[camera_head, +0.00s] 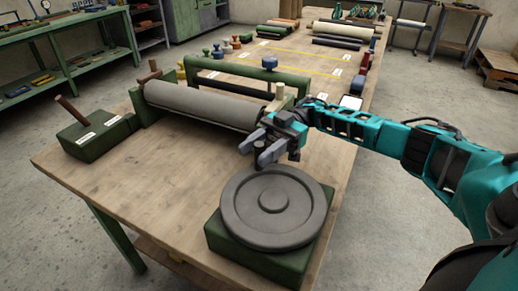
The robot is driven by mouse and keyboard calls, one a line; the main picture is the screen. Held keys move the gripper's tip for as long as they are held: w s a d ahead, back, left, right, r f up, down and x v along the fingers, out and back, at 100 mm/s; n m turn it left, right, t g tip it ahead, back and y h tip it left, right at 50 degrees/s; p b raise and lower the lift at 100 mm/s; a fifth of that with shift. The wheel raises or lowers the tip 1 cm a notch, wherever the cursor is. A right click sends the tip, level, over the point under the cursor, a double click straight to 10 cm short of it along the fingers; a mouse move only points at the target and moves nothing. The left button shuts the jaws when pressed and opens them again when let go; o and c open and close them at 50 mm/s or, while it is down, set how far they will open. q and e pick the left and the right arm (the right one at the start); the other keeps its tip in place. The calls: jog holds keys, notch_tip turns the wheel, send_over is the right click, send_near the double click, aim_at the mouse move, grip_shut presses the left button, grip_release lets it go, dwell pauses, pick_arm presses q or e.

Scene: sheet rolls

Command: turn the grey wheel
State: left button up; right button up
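The grey wheel (300,220) is a thick round disc with a raised hub. It lies flat on a dark green base (225,243) at the near right of the table. My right gripper (261,152) is at the wheel's far rim, with its fingers apart and pointing down to the left. A small dark upright knob (260,146) shows between the fingers near that rim; whether they touch it is unclear. My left gripper is not in view.
A grey roll (200,104) lies in a green stand behind the wheel. A green box with a brown lever (92,135) stands at the left edge. More rolls (345,30) and small knobs lie farther back on the wooden table (150,190). Bare wood lies left of the wheel.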

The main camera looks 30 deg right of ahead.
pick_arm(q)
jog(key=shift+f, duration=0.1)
pick_arm(e)
jog(key=shift+w+d+f, duration=0.1)
jog(key=shift+d, duration=0.15)
pick_arm(q)
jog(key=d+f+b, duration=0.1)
jog(key=b, duration=0.2)
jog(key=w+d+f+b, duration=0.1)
jog(key=b, duration=0.1)
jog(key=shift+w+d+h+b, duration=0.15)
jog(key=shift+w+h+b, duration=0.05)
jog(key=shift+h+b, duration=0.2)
pick_arm(e)
jog(key=v, duration=0.7)
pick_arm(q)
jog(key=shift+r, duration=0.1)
